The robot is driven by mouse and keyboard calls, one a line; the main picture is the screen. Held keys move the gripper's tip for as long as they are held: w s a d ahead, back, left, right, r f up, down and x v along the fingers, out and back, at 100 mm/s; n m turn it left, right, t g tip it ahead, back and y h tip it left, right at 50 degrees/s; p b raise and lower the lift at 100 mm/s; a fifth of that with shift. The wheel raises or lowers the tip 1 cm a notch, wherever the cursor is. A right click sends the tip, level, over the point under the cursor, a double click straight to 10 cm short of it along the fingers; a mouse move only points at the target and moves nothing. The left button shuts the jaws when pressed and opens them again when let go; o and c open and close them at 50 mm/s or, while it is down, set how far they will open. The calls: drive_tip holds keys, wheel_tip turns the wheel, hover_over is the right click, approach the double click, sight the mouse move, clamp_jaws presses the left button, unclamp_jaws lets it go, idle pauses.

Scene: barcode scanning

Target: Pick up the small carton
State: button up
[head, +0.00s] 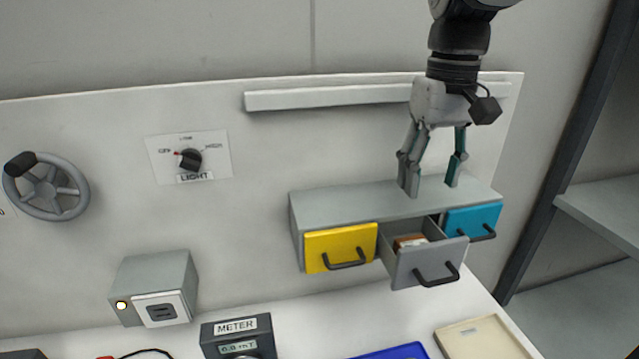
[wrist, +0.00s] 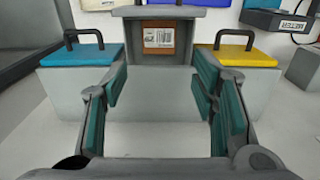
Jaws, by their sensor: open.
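The small carton (head: 410,242) is brown with a white label and lies inside the pulled-out grey middle drawer (head: 428,265). In the wrist view the carton (wrist: 159,38) shows its barcode label facing up, with drawer walls around it. My gripper (head: 431,190) is open and empty, pointing down above the top of the drawer cabinet (head: 340,208), behind the open drawer. In the wrist view its two fingers (wrist: 163,105) stand apart with the bare cabinet top between them, and the carton lies beyond the fingertips.
A yellow drawer (head: 325,249) on the left and a blue drawer (head: 480,219) on the right flank the grey one. A ledge (head: 330,98) runs along the wall panel behind my arm. A meter (head: 237,335), a beige tray (head: 485,340) and a blue tray (head: 400,352) are below.

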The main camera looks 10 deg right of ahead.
sight(417, 243)
wheel_tip(417, 243, down, 14)
drive_tip(key=shift+r+p, duration=0.25)
drive_tip(key=shift+p, duration=0.3)
drive_tip(key=shift+c, duration=0.5)
drive_tip(key=c, duration=0.8)
